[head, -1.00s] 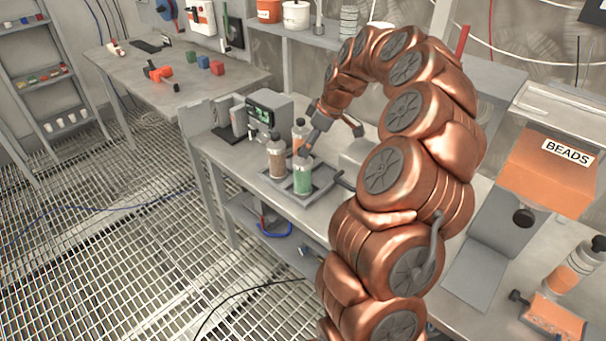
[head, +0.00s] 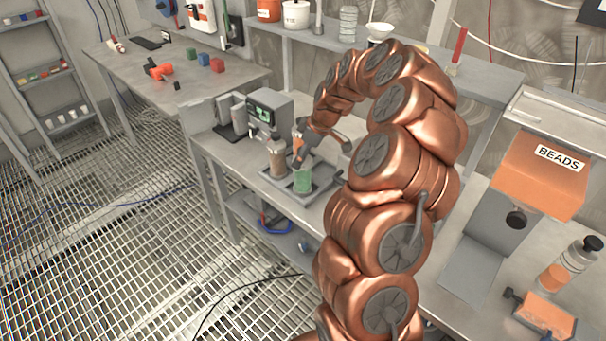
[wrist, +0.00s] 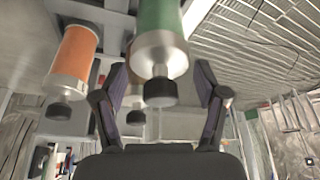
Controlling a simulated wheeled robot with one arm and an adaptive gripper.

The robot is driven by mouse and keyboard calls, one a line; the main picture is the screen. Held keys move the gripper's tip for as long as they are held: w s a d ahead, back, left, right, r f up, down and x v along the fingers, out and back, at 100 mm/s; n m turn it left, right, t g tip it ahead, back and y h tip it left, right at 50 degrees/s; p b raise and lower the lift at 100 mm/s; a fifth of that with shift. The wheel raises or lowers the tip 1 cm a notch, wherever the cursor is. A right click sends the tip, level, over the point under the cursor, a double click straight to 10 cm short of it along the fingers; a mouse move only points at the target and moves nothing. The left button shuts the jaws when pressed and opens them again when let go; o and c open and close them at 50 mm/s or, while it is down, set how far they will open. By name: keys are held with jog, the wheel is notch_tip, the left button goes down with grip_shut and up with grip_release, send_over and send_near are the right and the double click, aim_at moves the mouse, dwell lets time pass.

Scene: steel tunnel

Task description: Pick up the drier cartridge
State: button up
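Clear cartridges with coloured filling stand in a grey tray (head: 325,181) on the bench. A green cartridge (head: 303,182) is at the front, a brown one (head: 277,160) to its left, and an orange one (head: 298,138) behind. My gripper (head: 304,160) is at the top of the green cartridge and hides part of it. In the wrist view my gripper (wrist: 162,92) is open, with a finger on each side of the green cartridge's (wrist: 160,50) dark end knob, and gaps show. The orange or brown cartridge (wrist: 74,62) is outside the left finger. Which cartridge is the drier is not marked.
A grey device with a green display (head: 265,112) stands behind the tray to the left. A BEADS dispenser (head: 540,175) and another orange-filled cartridge (head: 565,268) are on the right bench. A shelf (head: 430,62) runs behind my arm.

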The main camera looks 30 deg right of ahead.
grip_shut()
dwell(0.4)
